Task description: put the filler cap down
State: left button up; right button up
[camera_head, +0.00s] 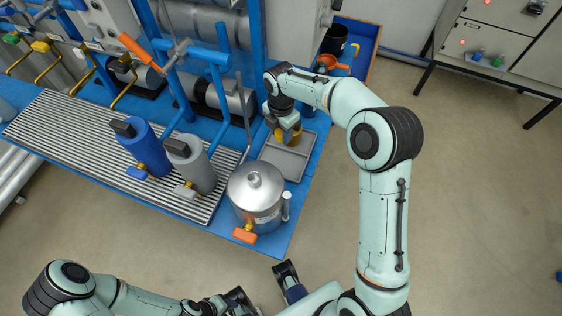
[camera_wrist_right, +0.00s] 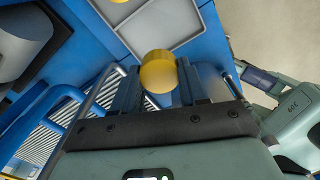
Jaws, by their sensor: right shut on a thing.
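The yellow filler cap (camera_wrist_right: 158,72) is round and sits between the two fingers of my right gripper (camera_wrist_right: 160,88), which is shut on it. In the head view my right gripper (camera_head: 287,128) is over the back part of a grey divided tray (camera_head: 283,162), with yellow (camera_head: 296,137) showing at its fingers. The tray (camera_wrist_right: 170,22) lies beyond the cap in the wrist view. I cannot tell whether the cap touches the tray. My left gripper (camera_head: 240,300) is low at the bottom edge, partly cut off, and its opening is unclear.
A silver lidded tank (camera_head: 255,196) stands in front of the tray on the blue bench. Blue (camera_head: 143,147) and grey (camera_head: 190,162) cylinders stand on a ribbed grating. A blue bin (camera_head: 365,35) with a dark pot and an orange funnel is behind.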

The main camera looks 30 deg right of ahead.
aim_at(281, 164)
notch_tip(281, 164, down, 17)
jog(key=shift+r+b, duration=0.2)
jog(key=shift+b, duration=0.7)
jog(key=shift+f, duration=0.2)
jog(key=o, duration=1.2)
jog(key=shift+c, duration=0.2)
jog(key=shift+r, duration=0.6)
notch_tip(281, 164, up, 11)
jog(key=p, duration=0.1)
jog(key=shift+r, duration=0.15)
